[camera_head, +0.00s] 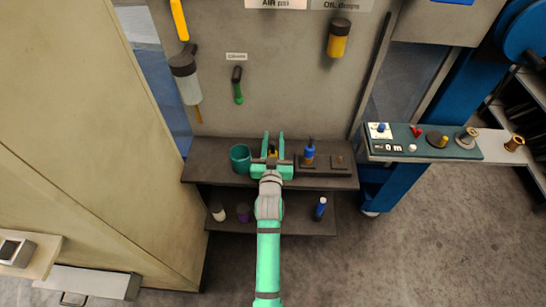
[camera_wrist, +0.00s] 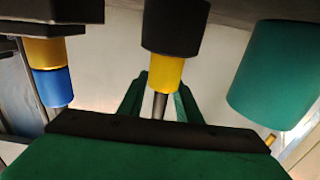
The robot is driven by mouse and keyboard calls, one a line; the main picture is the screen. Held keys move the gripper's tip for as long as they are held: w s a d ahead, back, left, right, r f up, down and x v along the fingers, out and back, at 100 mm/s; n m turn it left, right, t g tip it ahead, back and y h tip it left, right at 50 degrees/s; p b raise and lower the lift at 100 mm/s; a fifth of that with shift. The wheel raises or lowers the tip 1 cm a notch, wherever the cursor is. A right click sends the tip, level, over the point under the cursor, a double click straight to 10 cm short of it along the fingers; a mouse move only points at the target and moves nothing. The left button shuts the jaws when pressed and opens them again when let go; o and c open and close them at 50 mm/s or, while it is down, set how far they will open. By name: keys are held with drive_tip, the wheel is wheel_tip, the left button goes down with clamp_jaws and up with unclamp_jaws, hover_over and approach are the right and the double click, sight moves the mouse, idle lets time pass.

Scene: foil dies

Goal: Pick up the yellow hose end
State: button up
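The yellow hose end (camera_head: 272,152) stands on the upper dark shelf, between the fingers of my gripper (camera_head: 273,136) in the head view. In the wrist view the hose end (camera_wrist: 166,75) shows a black part, a yellow band and a thin metal tip. The gripper's green fingers (camera_wrist: 160,97) show on either side of it, apart. My gripper looks open; I see no finger closed on the hose end. The base of the hose end is partly hidden by the gripper in the head view.
A teal cup (camera_head: 240,158) stands close on the left, and a blue hose end (camera_head: 309,153) on the right. The lower shelf (camera_head: 285,226) holds several small bottles. A panel wall (camera_head: 285,100) with hanging tools rises behind. A green-topped ledge (camera_head: 422,148) with small parts is at right.

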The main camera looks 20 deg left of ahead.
clamp_jaws()
drive_tip(key=shift+r, duration=0.1)
